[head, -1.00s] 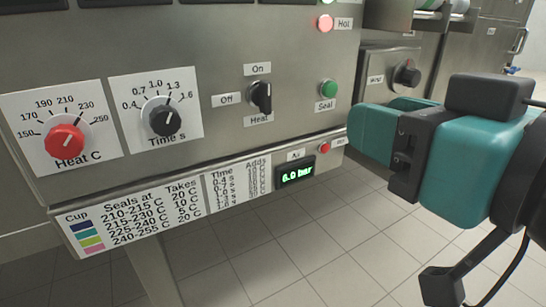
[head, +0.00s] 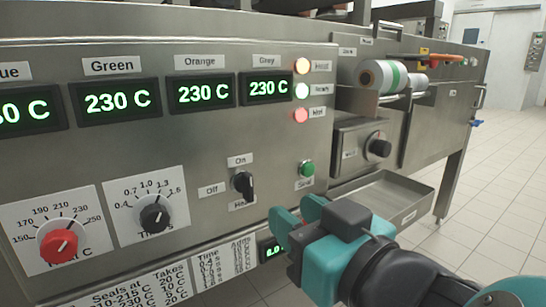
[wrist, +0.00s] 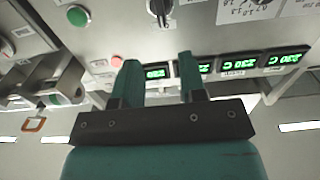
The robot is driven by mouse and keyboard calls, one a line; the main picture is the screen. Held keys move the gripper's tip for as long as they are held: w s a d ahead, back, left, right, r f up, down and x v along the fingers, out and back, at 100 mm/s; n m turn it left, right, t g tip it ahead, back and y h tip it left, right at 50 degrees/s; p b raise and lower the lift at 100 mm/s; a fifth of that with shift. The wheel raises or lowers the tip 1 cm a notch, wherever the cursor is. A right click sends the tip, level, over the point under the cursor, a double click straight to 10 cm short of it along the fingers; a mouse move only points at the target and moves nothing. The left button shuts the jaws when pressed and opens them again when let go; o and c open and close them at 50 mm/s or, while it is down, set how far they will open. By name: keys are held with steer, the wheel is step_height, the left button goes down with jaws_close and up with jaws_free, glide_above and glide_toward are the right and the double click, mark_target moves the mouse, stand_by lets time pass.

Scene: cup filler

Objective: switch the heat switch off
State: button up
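The heat switch (head: 243,185) is a black knob on the steel panel, standing upright toward the "On" label (head: 240,160). The "Off" label (head: 211,190) is to its left. My teal gripper (head: 297,211) is right of and below the switch in the head view, apart from it. In the wrist view, where the panel appears upside down, my gripper (wrist: 159,66) has its two fingers apart with nothing between them. The switch also shows there at the top edge (wrist: 160,9), beyond the fingertips and partly cut off.
A green Seal button (head: 307,169) is close to the right of the switch. The black time knob (head: 154,217) and red heat knob (head: 58,246) are left. A metal tray (head: 385,197) juts out at right. Lit lamps (head: 302,91) and displays (head: 265,88) are above.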

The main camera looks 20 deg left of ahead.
mark_target(251, 183)
steer(key=p+x, duration=0.7)
steer(key=x, duration=0.2)
steer(key=shift+a+r, duration=0.15)
steer(key=shift+w+a+f, duration=0.2)
steer(key=shift+w+a, duration=0.15)
steer(key=shift+a, duration=0.1)
jaws_close()
